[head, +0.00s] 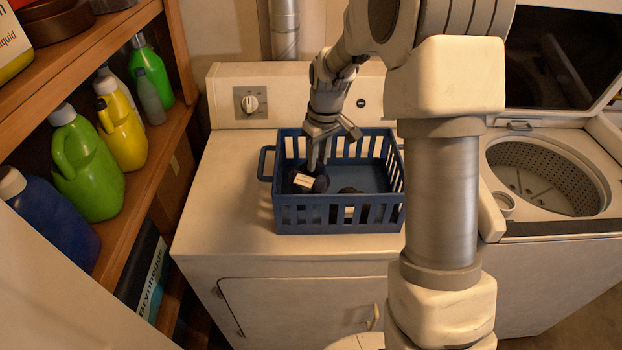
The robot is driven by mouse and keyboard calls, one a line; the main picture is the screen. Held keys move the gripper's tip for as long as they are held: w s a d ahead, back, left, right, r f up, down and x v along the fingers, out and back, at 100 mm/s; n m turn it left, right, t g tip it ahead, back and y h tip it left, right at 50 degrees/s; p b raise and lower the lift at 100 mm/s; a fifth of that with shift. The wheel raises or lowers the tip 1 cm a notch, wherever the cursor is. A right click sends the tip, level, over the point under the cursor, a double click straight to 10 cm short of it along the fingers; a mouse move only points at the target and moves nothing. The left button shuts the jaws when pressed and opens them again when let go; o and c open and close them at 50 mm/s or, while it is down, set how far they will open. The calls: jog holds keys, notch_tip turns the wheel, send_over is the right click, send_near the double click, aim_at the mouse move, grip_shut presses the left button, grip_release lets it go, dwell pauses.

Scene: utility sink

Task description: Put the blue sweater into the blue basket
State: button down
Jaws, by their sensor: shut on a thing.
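The blue basket (340,219) stands on top of the white dryer, with slatted sides and an open top. My gripper (316,166) reaches down inside its left part and is shut on a small dark bundle with a pale patch (307,182). The bundle is inside the basket walls; it looks like the blue sweater, though its colour is too dark to be sure. I cannot tell whether it touches the basket floor. Another dark item (350,190) lies in the basket to its right, partly hidden by the front wall.
A wooden shelf (150,165) with several detergent bottles stands at the left. An open top-loading washer (548,170) is at the right. The dryer top (232,185) is clear left of the basket. My arm hides the area right of the basket.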

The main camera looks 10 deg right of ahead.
aim_at(310, 175)
jog(key=shift+s+a+f, duration=0.2)
jog(key=shift+a+f, duration=0.15)
jog(key=shift+a, duration=0.15)
jog(key=shift+s+a+f, duration=0.15)
jog(key=shift+a+f, duration=0.15)
jog(key=shift+a, duration=0.2)
jog(key=shift+s+a+f, duration=0.1)
jog(key=shift+a+f, duration=0.05)
jog(key=shift+f, duration=1.95)
jog(key=shift+f, duration=0.2)
jog(key=c, duration=0.6)
grip_release()
jog(key=shift+c, duration=0.2)
jog(key=shift+r, duration=0.1)
